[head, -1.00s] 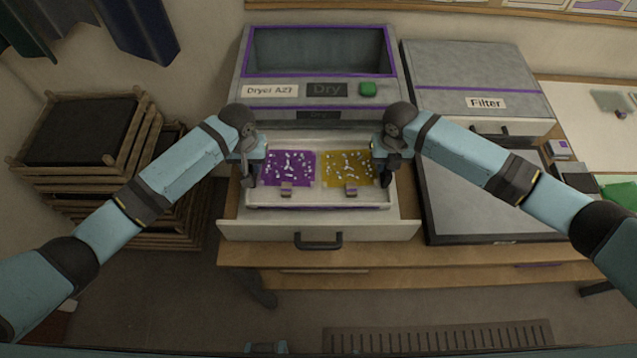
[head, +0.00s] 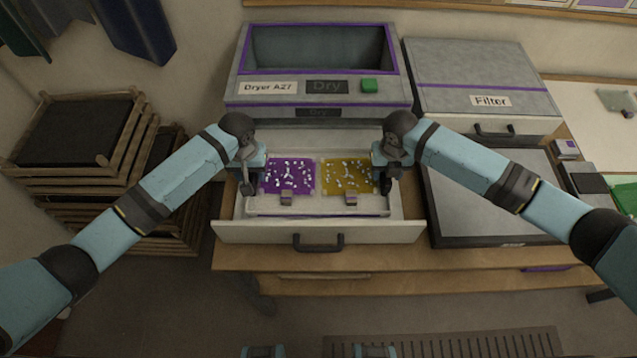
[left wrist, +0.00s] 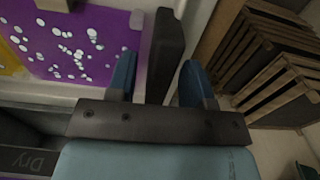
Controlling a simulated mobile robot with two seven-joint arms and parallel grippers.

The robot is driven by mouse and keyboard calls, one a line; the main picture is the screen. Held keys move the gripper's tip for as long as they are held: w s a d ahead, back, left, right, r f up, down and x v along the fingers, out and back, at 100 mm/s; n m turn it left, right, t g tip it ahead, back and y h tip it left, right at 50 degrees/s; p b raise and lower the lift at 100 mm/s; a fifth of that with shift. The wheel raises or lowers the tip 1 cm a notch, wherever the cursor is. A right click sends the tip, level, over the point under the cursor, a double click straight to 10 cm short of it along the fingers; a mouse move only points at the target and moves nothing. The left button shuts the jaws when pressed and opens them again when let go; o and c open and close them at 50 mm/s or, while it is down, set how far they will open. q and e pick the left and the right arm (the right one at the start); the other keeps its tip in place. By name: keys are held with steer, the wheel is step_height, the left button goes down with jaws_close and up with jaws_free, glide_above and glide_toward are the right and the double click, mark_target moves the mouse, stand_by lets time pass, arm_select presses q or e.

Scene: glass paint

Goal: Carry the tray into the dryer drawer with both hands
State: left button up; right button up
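A pale tray (head: 318,203) lies inside the open dryer drawer (head: 270,232), level as far as I can tell. It bears a purple glass sheet (head: 287,178) and a yellow one (head: 347,177), both with white pieces on them. My left gripper (head: 247,185) is at the tray's left end. In the left wrist view its blue fingers (left wrist: 158,82) stand apart on either side of the dark tray handle (left wrist: 165,50), with a gap on one side. My right gripper (head: 384,182) is at the tray's right end; its fingers and that handle are mostly hidden.
The dryer body (head: 318,90), with a green button (head: 369,85), stands behind the drawer. A filter box (head: 480,75) and a dark-framed panel (head: 495,190) are at the right. Wooden racks (head: 90,150) stand at the left. A handle (head: 318,242) sticks out from the drawer front.

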steer(key=shift+r, duration=0.15)
arm_select(q)
step_height(320, 180, up, 12)
arm_select(e)
step_height(320, 180, up, 12)
stand_by(0.6)
steer(key=shift+a+f, duration=0.1)
steer(key=shift+f, duration=0.1)
